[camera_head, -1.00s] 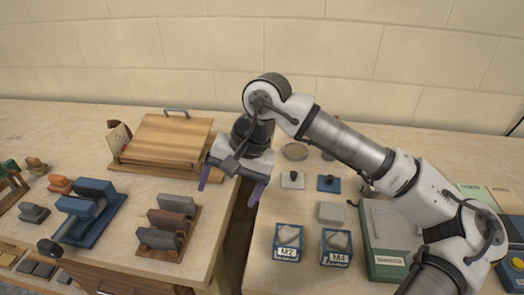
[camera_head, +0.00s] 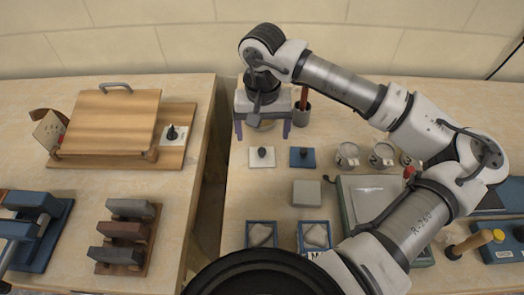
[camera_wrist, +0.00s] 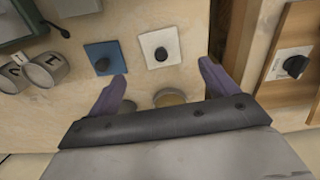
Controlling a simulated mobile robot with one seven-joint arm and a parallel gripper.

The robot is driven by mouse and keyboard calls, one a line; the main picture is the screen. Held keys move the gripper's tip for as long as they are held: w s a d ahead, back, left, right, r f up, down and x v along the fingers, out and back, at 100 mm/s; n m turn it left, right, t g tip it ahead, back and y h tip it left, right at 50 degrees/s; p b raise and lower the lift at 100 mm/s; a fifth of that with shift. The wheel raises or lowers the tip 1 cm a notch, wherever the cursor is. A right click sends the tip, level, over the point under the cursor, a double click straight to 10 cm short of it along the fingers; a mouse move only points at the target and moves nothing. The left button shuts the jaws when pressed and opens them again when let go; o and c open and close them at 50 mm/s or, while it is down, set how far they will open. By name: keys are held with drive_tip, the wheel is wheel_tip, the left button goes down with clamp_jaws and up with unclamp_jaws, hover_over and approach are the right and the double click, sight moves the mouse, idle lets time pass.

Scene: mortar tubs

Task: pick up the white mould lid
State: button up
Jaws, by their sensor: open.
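The white mould lid (camera_head: 262,157) is a flat white square with a black knob, lying on the right-hand worktop. It also shows in the wrist view (camera_wrist: 160,47), just beyond the fingertips. A blue lid (camera_head: 302,157) with a similar knob lies close to its right; in the wrist view it is at the left (camera_wrist: 101,56). My gripper (camera_head: 262,130) is open and empty, its purple fingers spread on either side of the white lid's line, behind the lid in the head view. In the wrist view my gripper (camera_wrist: 163,71) touches neither lid.
A round tan dish is partly behind my gripper (camera_wrist: 169,98). Several metal cups (camera_head: 347,156) stand to the right, and a grey block (camera_head: 306,193) lies in front. A gap separates this worktop from the left one, where a wooden board (camera_head: 112,120) holds another white knobbed plate (camera_head: 173,136).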

sight(262, 148)
drive_tip(key=shift+w+f+p, duration=0.15)
drive_tip(key=shift+f+p, duration=0.55)
drive_tip(key=shift+f, duration=1.2)
drive_tip(key=shift+w+f+p, duration=0.15)
drive_tip(key=shift+f+p, duration=0.55)
drive_tip(key=shift+f, duration=1.2)
drive_tip(key=shift+a, duration=0.1)
drive_tip(key=c, duration=1.1)
drive_tip(key=shift+o, duration=0.2)
drive_tip(key=shift+r, duration=0.1)
